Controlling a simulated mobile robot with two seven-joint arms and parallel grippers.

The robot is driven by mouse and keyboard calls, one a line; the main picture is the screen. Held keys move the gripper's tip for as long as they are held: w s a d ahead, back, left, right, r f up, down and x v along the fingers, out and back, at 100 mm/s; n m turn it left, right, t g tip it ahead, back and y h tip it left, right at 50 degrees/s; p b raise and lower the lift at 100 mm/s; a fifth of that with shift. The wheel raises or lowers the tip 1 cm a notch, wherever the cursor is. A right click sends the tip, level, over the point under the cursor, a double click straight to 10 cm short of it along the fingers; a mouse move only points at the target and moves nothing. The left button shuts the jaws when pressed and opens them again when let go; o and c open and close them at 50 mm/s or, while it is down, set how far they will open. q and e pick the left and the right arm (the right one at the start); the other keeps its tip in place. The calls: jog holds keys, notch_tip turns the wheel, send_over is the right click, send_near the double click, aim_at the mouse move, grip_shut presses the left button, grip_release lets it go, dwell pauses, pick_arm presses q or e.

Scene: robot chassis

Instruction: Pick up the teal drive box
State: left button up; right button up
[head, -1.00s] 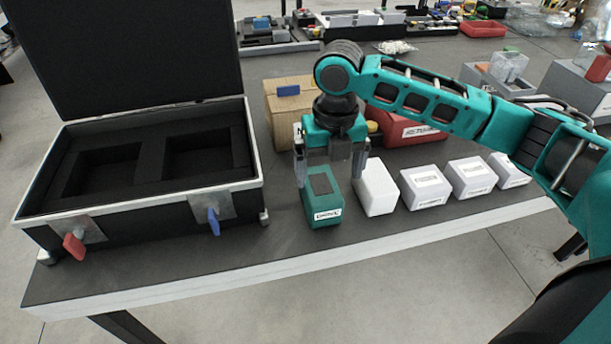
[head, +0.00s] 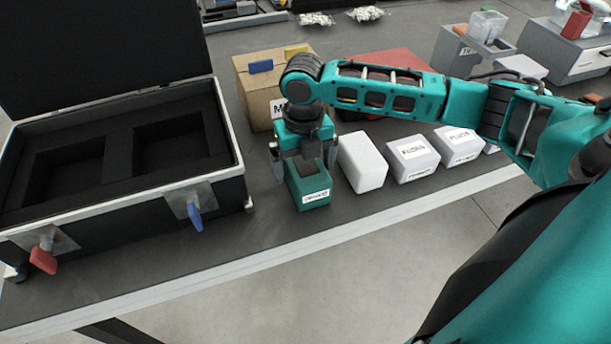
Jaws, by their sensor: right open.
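The teal drive box (head: 312,190) stands upright on the dark table, right of the open black case, with a white label on its front. My right gripper (head: 306,175) is directly above it, pointing down. Its fingers are open, one on each side of the box's upper part. The gripper body hides part of the box top. I cannot tell whether the fingers touch the box. My left gripper is not in view.
The open black case (head: 125,208) with foam compartments stands at the left. A plain white box (head: 363,162) is close on the right, then labelled white boxes (head: 412,158). A cardboard box (head: 262,100) and a red case (head: 385,62) are behind. The table's front strip is clear.

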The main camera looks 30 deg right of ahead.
notch_tip(320, 180, down, 4)
jog(key=shift+s+d+r, duration=0.1)
jog(key=shift+d, duration=0.05)
jog(key=c, duration=1.3)
jog(key=shift+r, duration=0.15)
jog(key=shift+c, duration=0.6)
